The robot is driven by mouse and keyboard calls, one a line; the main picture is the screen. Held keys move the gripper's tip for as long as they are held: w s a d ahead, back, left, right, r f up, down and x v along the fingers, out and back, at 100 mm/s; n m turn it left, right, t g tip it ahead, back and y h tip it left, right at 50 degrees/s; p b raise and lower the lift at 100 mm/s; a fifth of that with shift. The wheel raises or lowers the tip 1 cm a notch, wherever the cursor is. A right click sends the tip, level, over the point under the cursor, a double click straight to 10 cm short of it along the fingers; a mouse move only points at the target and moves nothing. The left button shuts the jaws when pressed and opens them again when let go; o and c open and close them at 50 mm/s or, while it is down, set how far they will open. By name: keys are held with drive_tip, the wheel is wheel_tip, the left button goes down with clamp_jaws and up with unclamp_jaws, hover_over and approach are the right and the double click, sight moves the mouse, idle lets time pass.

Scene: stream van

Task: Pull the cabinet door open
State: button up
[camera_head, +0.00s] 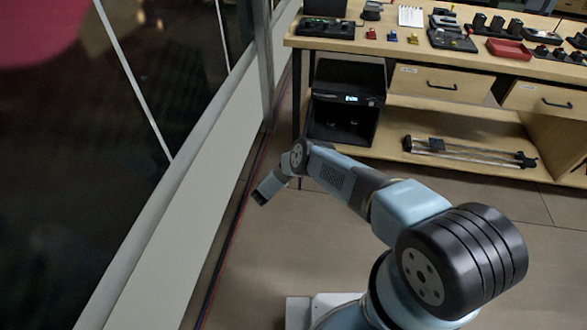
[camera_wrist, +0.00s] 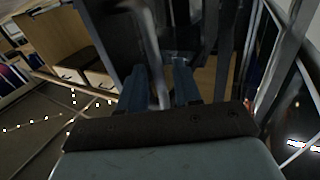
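My gripper (camera_wrist: 161,75) shows in the wrist view with its two blue fingers apart. A blurred grey upright bar (camera_wrist: 154,50) shows between the fingers; I cannot tell whether it is a handle or whether they touch it. A dark panel (camera_wrist: 112,35) rises just beyond the fingers. In the head view my arm's end (camera_head: 264,190) is low, left of and nearer than a black cabinet-like unit (camera_head: 345,98) with a small lit display. Its lower front shows a dark recess. I cannot tell which surface is the cabinet door, and the fingertips are too small there to read.
A wooden workbench (camera_head: 400,49) with tools on top stands at the back right. It has drawers (camera_head: 443,83) and a low shelf (camera_head: 470,128) holding a metal rail (camera_head: 470,152). A glazed wall with a pale sill (camera_head: 200,195) runs along the left. Bare floor (camera_head: 262,270) lies below my arm.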

drive_tip(key=shift+o, duration=0.3)
drive_tip(key=shift+s+a+f, duration=0.1)
drive_tip(key=shift+s, duration=0.05)
drive_tip(key=v, duration=1.3)
drive_tip(key=shift+s+a, duration=0.15)
drive_tip(key=shift+s, duration=0.05)
